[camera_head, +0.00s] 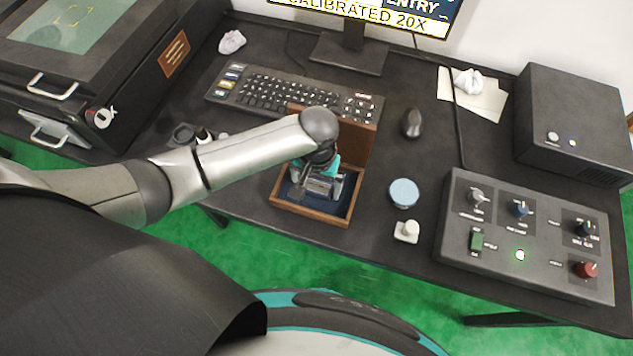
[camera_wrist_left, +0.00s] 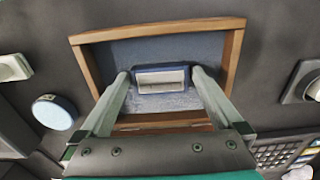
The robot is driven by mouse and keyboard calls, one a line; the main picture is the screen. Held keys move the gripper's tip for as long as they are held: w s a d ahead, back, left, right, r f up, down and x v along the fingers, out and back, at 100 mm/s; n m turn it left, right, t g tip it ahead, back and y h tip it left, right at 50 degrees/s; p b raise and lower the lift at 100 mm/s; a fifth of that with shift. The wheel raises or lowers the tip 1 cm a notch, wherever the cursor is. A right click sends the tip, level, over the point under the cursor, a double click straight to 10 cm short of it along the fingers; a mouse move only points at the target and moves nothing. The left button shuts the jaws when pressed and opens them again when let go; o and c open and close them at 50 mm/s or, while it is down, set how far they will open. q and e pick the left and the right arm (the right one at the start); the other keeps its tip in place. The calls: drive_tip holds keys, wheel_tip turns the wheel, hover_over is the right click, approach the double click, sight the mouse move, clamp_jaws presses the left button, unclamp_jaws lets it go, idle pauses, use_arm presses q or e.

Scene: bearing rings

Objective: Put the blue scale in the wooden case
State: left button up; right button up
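The blue scale (camera_wrist_left: 161,70) is a small block with a blue rim and a pale middle. It sits between the fingertips of my left gripper (camera_wrist_left: 161,80), which look closed against its two sides. In the head view, my left gripper (camera_head: 318,186) points down into the open wooden case (camera_head: 310,213). The case has a dark blue lining and its lid stands up at the back. The wrist view shows the scale within the case's wooden frame (camera_wrist_left: 88,68). I cannot tell whether the scale touches the case floor. My right gripper is not in view.
A round blue-topped tin (camera_head: 404,193) and a small white knob-like piece (camera_head: 407,231) stand right of the case. A control box (camera_head: 530,236) is further right. A keyboard (camera_head: 290,95) and a mouse (camera_head: 411,123) lie behind. The table's front edge is close.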

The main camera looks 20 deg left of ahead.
sight(316, 189)
use_arm(q)
wheel_tip(316, 189, up, 12)
drive_tip(key=p, duration=0.4)
drive_tip(key=shift+r, duration=0.2)
